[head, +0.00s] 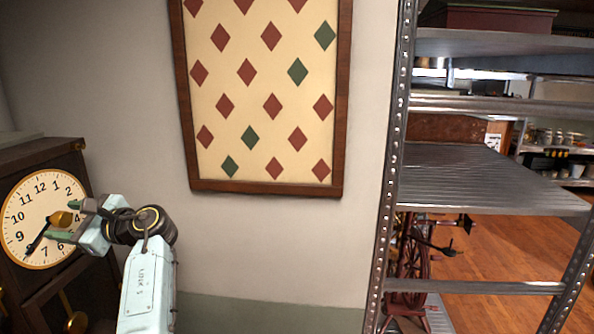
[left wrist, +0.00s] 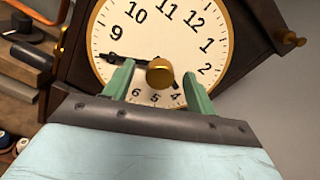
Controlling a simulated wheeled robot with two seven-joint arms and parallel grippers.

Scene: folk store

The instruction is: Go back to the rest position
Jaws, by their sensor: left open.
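My left gripper (head: 61,221) is open at the face of a dark wooden clock (head: 70,158) on the left of the head view. A round gold knob (head: 60,218) at the middle of the dial (head: 22,205) appears between its two green fingers. In the left wrist view, the gold knob (left wrist: 160,72) also sits between the spread fingers of the gripper (left wrist: 158,70), with a gap on each side. A black clock hand (left wrist: 112,58) points left from the centre. I cannot tell whether a finger touches the dial. My right gripper is not in view.
A metal shelf rack (head: 480,180) stands at the right, with a spinning wheel (head: 412,262) behind it. A framed diamond-pattern panel (head: 262,95) hangs on the pale wall. The wall area (head: 255,235) below the panel is clear. Wooden floor (head: 510,290) shows beyond the rack.

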